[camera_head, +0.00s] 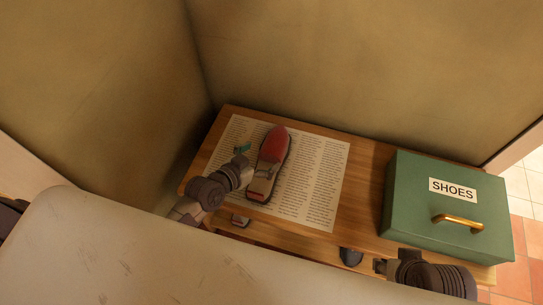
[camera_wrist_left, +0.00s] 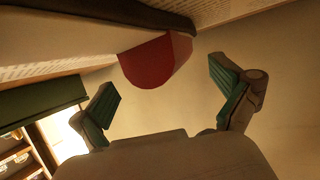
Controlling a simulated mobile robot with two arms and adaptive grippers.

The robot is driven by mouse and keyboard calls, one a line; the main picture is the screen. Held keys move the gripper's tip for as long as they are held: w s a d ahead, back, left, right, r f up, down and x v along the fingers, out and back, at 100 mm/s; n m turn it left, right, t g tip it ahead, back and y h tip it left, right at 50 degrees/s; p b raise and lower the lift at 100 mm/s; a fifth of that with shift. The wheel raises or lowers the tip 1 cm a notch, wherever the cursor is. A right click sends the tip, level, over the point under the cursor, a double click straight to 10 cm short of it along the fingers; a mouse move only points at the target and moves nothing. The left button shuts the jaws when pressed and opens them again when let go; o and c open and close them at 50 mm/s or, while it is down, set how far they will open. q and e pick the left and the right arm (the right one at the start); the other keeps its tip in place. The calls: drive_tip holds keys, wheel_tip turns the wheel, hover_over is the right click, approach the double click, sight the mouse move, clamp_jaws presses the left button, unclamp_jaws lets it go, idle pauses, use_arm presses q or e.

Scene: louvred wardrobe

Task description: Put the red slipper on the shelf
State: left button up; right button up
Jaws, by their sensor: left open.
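The red slipper (camera_head: 274,148) lies on a printed paper sheet (camera_head: 318,178) on the wooden shelf (camera_head: 362,190), its red toe towards the back wall. My left gripper (camera_head: 242,150) is just left of the slipper, with a teal fingertip showing. In the left wrist view the left gripper (camera_wrist_left: 165,102) is open, its two teal-padded fingers wide apart. A red end of the slipper (camera_wrist_left: 150,65) shows between and beyond them, and nothing is held. My right gripper (camera_head: 380,266) is at the lower right, by the shelf's front edge; its fingers are too small to read.
A green box (camera_head: 420,210) labelled SHOES, with a brass handle, stands on the shelf's right end. Walls close off the left and back. Bare wood lies between paper and box.

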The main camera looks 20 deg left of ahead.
sight(265, 156)
use_arm(q)
drive_tip(key=b+x, duration=0.1)
drive_tip(key=x, duration=0.3)
drive_tip(key=shift+w+d+f, duration=0.1)
drive_tip(key=shift+d+f, duration=0.05)
drive_tip(key=shift+f, duration=0.1)
drive_tip(key=shift+c, duration=0.3)
drive_tip(key=c, duration=1.1)
drive_tip(key=shift+r, duration=0.1)
